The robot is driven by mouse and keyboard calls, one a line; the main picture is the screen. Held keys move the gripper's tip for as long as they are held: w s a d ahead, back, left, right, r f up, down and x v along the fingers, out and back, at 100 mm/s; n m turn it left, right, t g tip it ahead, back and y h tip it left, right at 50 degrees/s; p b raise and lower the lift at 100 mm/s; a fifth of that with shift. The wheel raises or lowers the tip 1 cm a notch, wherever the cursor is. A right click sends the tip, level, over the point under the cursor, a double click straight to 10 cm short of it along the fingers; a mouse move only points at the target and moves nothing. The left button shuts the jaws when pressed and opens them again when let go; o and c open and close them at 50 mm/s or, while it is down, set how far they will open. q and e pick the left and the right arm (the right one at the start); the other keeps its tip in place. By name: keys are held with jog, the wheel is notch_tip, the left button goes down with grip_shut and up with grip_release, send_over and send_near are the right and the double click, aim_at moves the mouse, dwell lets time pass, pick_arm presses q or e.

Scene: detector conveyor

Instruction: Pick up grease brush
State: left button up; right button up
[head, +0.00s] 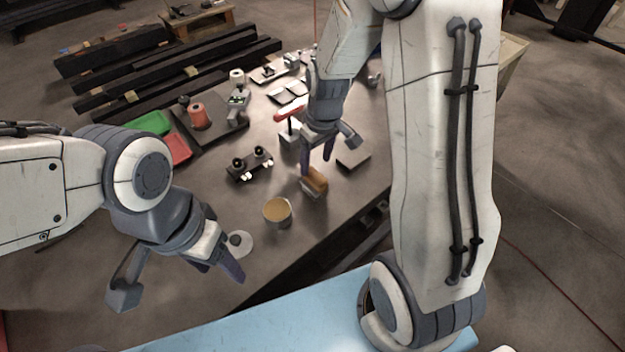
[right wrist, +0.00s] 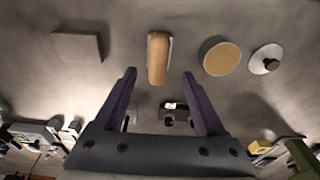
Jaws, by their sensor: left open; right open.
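The grease brush appears to be the block with a tan wooden top (head: 316,181) lying on the dark table; it also shows in the right wrist view as a wooden bar with a pale edge (right wrist: 158,58). My right gripper (head: 316,160) is open and empty just above and behind it in the head view. In the right wrist view, the brush lies ahead, between the lines of the two purple fingers (right wrist: 159,74). No bristles can be made out. My left gripper (head: 229,269) is open, near the table's front edge, apart from the brush.
An open tin with tan contents (head: 277,211) and a round knobbed lid (head: 239,244) stand beside the brush. A flat grey plate (head: 352,158) lies on its other side. A black roller fixture (head: 250,164), red spool (head: 198,116) and green and red trays (head: 147,124) lie further back.

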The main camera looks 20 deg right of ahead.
aim_at(314, 173)
jog(key=f, duration=0.1)
jog(key=f+p, duration=0.1)
jog(key=f, duration=0.3)
jog(key=shift+w+f+p, duration=0.1)
jog(key=shift+w+p, duration=0.25)
jog(key=shift+w+f, duration=0.15)
jog(key=shift+f, duration=0.4)
jog(key=shift+f+b, duration=0.25)
jog(key=shift+b, duration=0.05)
grip_shut()
